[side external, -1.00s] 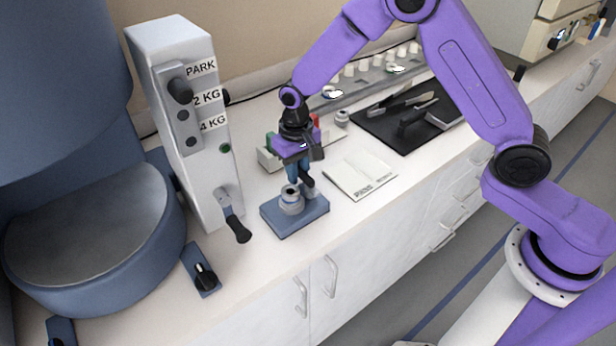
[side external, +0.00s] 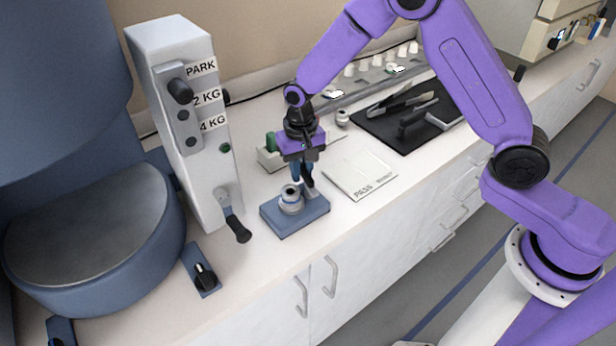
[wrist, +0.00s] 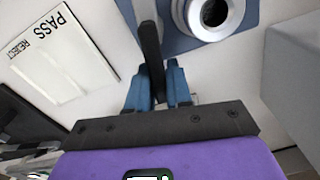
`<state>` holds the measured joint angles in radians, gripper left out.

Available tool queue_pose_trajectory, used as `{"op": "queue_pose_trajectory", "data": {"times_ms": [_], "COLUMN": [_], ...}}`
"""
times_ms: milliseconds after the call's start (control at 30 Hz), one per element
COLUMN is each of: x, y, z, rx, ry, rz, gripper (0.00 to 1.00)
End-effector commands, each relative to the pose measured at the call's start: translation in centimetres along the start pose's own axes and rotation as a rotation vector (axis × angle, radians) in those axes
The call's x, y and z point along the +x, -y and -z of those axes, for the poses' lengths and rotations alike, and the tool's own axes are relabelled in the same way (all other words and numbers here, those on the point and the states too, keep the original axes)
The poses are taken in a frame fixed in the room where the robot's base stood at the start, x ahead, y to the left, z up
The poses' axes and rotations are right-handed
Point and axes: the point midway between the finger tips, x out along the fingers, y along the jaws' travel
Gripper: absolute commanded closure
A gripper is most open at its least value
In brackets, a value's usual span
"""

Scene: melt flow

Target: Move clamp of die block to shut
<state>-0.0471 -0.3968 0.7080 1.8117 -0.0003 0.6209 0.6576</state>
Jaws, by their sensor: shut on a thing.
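The die block has a blue base (side external: 284,227) with a silver cylindrical die (side external: 291,200) standing on it, near the bench's front edge. In the wrist view the die (wrist: 214,14) shows its dark round bore, upper right. The clamp is a black lever (wrist: 150,45) beside the die. My gripper (wrist: 158,88) has its blue fingers on both sides of the lever, shut on it. In the side view my gripper (side external: 302,178) is just behind and right of the die, above the base. The fingers partly hide the clamp's lower part.
A PASS/REJECT card (side external: 358,174) lies right of the block. A black mat (side external: 398,140) with tools is behind it. A white weight tower (side external: 180,100) with a black-handled lever (side external: 238,228) stands left. A small tray (side external: 268,160) is behind my gripper.

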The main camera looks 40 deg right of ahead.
Motion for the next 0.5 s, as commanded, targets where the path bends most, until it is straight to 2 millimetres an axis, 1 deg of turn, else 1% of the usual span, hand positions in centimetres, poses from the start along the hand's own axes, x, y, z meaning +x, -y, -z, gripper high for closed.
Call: {"op": "queue_pose_trajectory", "data": {"times_ms": [100, 400, 500], "x": [-0.1, -0.1, -0.1], "y": [-0.38, -0.45, -0.67], "z": [0.04, 0.05, -0.04], "rx": [0.087, 0.105, 0.151], "ry": [-0.001, -0.001, 0.0], "rz": [0.001, 0.001, 0.0], "gripper": [1.0, 1.0, 1.0]}}
